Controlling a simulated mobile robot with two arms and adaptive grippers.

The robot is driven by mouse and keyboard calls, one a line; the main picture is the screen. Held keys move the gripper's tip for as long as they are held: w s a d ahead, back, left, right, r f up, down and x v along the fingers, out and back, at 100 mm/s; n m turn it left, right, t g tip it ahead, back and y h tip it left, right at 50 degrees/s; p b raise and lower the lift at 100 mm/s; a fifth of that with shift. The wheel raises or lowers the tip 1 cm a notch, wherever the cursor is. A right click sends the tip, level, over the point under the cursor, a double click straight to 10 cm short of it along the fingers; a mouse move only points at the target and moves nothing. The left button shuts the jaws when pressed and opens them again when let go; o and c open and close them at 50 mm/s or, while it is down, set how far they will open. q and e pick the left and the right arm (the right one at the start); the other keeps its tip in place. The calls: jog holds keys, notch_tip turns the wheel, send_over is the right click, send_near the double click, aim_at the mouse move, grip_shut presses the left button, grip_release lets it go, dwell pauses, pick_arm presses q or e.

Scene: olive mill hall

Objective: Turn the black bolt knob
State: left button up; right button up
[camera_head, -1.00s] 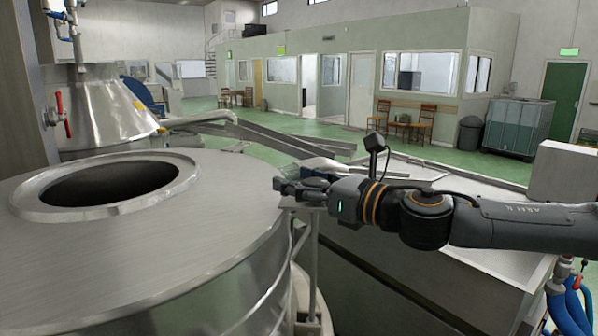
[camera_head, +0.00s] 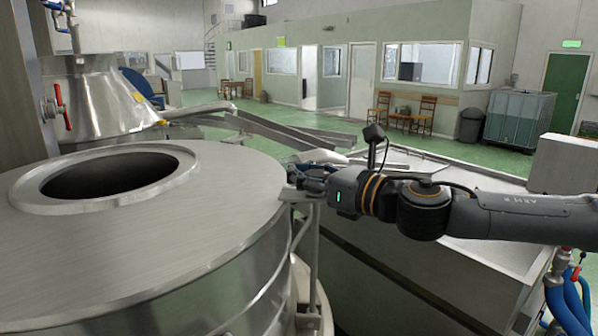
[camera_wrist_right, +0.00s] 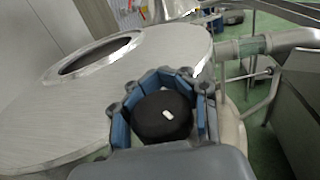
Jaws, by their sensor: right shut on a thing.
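The black bolt knob (camera_wrist_right: 163,116) is a round black knob with a small white mark on top, seen in the right wrist view. It is beside the rim of the large steel vat (camera_head: 120,235). My right gripper (camera_head: 300,178) is at the vat's right edge, and in the right wrist view its blue-padded fingers (camera_wrist_right: 160,95) are closed around the knob. In the head view the gripper hides the knob. My left gripper is not in view.
The vat has a round opening (camera_head: 108,176) on top. A steel trough (camera_head: 430,200) stands to the right, below my right arm. A cone-shaped steel vessel (camera_head: 100,100) with a red-handled valve (camera_head: 62,107) stands behind left. Green floor lies beyond.

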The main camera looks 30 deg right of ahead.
aim_at(296, 198)
jog(key=shift+f+y, duration=0.15)
jog(key=shift+y, duration=0.15)
